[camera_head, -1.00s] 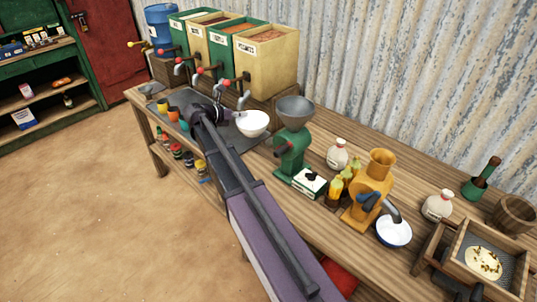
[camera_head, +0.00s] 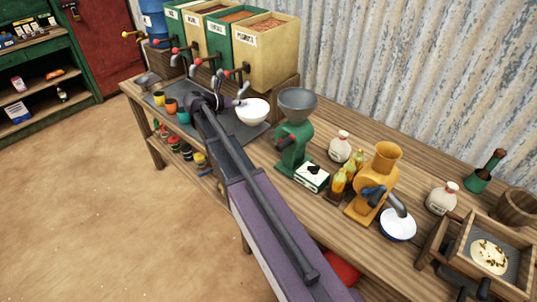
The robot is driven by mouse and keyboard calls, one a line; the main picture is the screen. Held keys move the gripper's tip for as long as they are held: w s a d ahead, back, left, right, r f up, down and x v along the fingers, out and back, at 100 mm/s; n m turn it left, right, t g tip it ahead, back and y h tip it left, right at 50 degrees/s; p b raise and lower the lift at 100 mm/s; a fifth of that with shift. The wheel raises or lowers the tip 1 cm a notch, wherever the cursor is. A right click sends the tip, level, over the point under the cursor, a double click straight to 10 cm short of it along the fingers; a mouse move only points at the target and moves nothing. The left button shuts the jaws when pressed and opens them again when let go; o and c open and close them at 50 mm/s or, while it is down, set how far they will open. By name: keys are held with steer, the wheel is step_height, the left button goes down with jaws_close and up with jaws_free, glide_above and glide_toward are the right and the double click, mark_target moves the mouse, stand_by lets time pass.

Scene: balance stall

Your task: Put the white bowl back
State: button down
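The white bowl (camera_head: 253,111) is upright at the grey mat on the wooden bench, in front of the seed bins. My gripper (camera_head: 240,98) is at the bowl's left rim, at the end of my arm reaching across the bench. Its fingers are small and dark, and I cannot tell whether they are closed on the rim or only beside it. I also cannot tell whether the bowl rests on the mat or is slightly above it. A second white bowl with a blue rim (camera_head: 397,225) stands under the orange grinder's spout.
The green grinder (camera_head: 293,135) stands close right of the bowl. Bins with taps (camera_head: 265,55) stand behind. Small coloured cups (camera_head: 171,106) are on the mat (camera_head: 232,135) left of my arm. The orange grinder (camera_head: 378,180), bottles (camera_head: 345,178) and a wooden box (camera_head: 495,245) are farther right.

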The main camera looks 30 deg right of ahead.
steer(key=shift+n+t, duration=0.4)
steer(key=shift+t, duration=0.1)
steer(key=a+f+b, duration=0.3)
steer(key=f+b, duration=0.2)
steer(key=s+a+f+b, duration=0.1)
steer(key=a+f+b, duration=0.2)
steer(key=f+b, duration=0.3)
steer(key=s+a+f+b, duration=0.1)
steer(key=a+f+b, duration=0.3)
steer(key=f+b, duration=0.1)
steer(key=shift+s+a+f, duration=0.1)
steer(key=shift+s+f, duration=0.1)
steer(key=shift+f, duration=0.1)
steer(key=shift+s+a+f+b, duration=0.1)
steer(key=shift+a+f+b, duration=0.35)
steer(key=shift+b, duration=0.15)
steer(key=shift+d, duration=0.15)
steer(key=w+d, duration=0.1)
steer(key=d, duration=0.5)
steer(key=w+d, duration=0.1)
steer(key=d, duration=0.4)
steer(key=w+d, duration=0.1)
steer(key=d, duration=0.5)
steer(key=shift+w+d, duration=0.15)
steer(key=shift+d, duration=0.15)
steer(key=shift+f, duration=0.1)
steer(key=shift+f+b, duration=1.65)
steer(key=shift+b, duration=0.1)
steer(key=shift+f, duration=0.1)
